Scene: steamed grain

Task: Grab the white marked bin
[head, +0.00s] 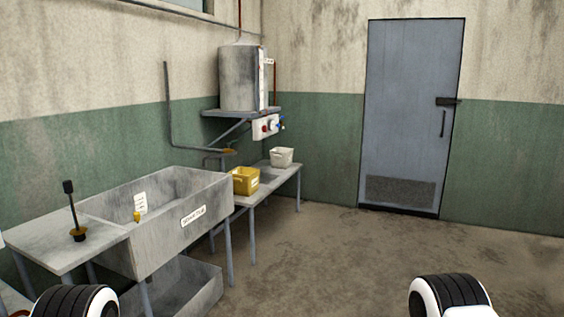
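A small white bin (283,154) stands upright at the far end of a low grey bench (283,176), near the back corner. I cannot make out a mark on it at this size. A yellow bin (244,187) with a pale label stands on the same bench, nearer to me and to the left of the white bin. Black and white parts of my arms show at the bottom left and bottom right. Neither of my grippers is in view, and both arms are far from the bins.
A large grey sink (205,235) with a label stands left of the bench. A side table (45,243) holds a black-handled tool (73,205). A metal tank (238,80) sits on a wall shelf above the bench. The floor (340,260) is clear towards the door (412,100).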

